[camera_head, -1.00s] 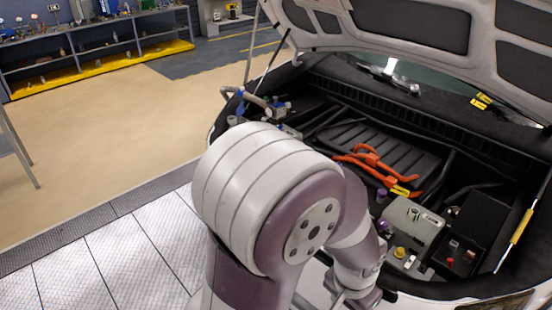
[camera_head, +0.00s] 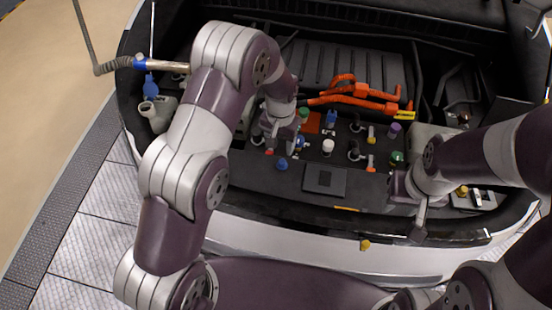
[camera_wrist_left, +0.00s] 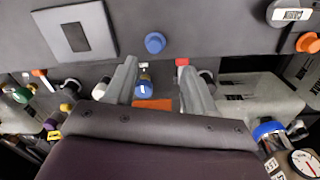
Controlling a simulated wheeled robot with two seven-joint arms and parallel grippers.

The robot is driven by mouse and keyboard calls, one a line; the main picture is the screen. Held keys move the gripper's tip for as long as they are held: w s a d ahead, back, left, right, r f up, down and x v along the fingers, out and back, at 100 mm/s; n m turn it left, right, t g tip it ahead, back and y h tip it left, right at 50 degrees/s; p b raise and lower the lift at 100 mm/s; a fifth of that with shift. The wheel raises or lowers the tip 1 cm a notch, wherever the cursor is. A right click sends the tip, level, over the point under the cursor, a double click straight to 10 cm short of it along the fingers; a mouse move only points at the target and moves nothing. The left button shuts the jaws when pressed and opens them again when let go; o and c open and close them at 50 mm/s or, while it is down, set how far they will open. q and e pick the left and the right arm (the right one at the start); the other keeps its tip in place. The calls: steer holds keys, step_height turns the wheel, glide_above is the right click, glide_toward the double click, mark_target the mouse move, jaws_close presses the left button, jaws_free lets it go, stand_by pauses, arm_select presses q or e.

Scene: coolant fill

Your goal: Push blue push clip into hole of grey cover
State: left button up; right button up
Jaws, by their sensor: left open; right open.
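A blue push clip (camera_head: 282,164) with a round head sits on the dark grey cover (camera_head: 240,190) along the front of the engine bay; how deep it sits I cannot tell. It also shows in the left wrist view (camera_wrist_left: 155,43), just beyond my left fingertips. My left gripper (camera_head: 284,145) is above the bay, just behind the clip. In the left wrist view its two fingers (camera_wrist_left: 160,68) are apart with nothing held between them. My right gripper (camera_head: 416,215) is open at the right part of the bay's front edge, its fingers partly hidden.
Several coloured caps, including a white one (camera_head: 328,146), and an orange square (camera_head: 311,122) lie close around the left gripper. Orange cables (camera_head: 360,95) cross the bay behind. A grey filler neck (camera_head: 158,112) stands at left.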

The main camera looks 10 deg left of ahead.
mark_target(282, 161)
arm_select(q)
steer(key=f, duration=0.1)
steer(key=d+f+p, duration=0.1)
steer(key=f, duration=0.1)
steer(key=f+p, duration=0.1)
steer(key=shift+s+d+f, duration=0.2)
steer(key=shift+d+f, duration=0.05)
steer(key=shift+d, duration=0.15)
steer(key=f, duration=0.1)
steer(key=a+f, duration=0.1)
steer(key=shift+w+f+p, duration=0.1)
steer(key=shift+f+p, duration=0.3)
steer(key=shift+a+f, duration=0.15)
steer(key=shift+f, duration=0.05)
steer(key=shift+d, duration=0.2)
steer(key=shift+c, duration=0.9)
steer(key=shift+d, duration=0.15)
steer(key=c, duration=0.5)
steer(key=shift+r, duration=0.1)
jaws_close()
arm_select(e)
steer(key=r, duration=0.1)
steer(key=d+r, duration=0.1)
steer(key=r, duration=0.1)
steer(key=shift+s+d, duration=0.1)
steer(key=shift+d, duration=0.05)
